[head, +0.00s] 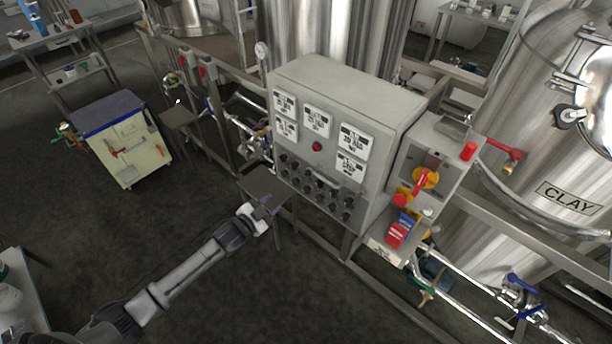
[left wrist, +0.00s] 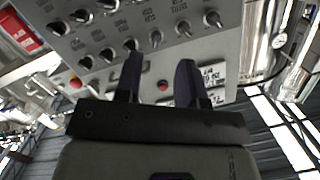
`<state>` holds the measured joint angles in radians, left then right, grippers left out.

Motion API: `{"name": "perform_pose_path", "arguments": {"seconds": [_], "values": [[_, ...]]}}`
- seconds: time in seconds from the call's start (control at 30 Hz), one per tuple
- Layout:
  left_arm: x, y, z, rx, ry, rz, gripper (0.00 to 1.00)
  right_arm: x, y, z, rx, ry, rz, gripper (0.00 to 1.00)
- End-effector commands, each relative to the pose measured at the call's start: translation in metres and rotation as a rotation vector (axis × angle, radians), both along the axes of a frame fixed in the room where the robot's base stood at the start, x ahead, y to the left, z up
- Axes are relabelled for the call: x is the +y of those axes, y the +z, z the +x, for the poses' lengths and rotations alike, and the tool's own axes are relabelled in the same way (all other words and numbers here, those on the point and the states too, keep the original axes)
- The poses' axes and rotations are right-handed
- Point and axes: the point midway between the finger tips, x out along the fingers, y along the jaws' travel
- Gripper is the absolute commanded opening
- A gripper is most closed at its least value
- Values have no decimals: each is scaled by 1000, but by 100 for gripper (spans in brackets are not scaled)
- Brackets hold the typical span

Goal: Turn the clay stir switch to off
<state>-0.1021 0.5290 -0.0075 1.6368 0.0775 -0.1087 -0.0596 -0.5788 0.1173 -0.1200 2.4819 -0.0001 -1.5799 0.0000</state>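A grey control cabinet (head: 395,137) stands in the middle of the head view, with rows of small black knobs (head: 312,185) low on its face. The knobs also show in the left wrist view (left wrist: 155,38). Their labels are too small to read, so I cannot tell which is the clay stir switch or how it is set. My left gripper (head: 266,203) is just in front of the cabinet's lower left. In the left wrist view its dark fingers (left wrist: 158,82) are apart with nothing visibly held, and the left finger covers part of the panel. My right gripper is not in view.
A steel tank marked CLAY (head: 567,197) stands at the right. Pipes and a frame rail (head: 375,288) run below.

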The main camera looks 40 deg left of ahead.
Motion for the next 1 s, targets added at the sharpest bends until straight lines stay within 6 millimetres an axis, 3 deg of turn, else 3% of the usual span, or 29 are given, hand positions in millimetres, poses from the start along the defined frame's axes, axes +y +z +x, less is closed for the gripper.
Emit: {"name": "perform_pose_path", "arguments": {"seconds": [0.17,0.37,1.0], "values": [[-10,19,2,-118,-58,1,36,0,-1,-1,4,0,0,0],[-13,24,13,-151,-74,6,36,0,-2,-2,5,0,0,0],[-20,24,117,-147,-72,8,36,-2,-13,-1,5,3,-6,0]]}}
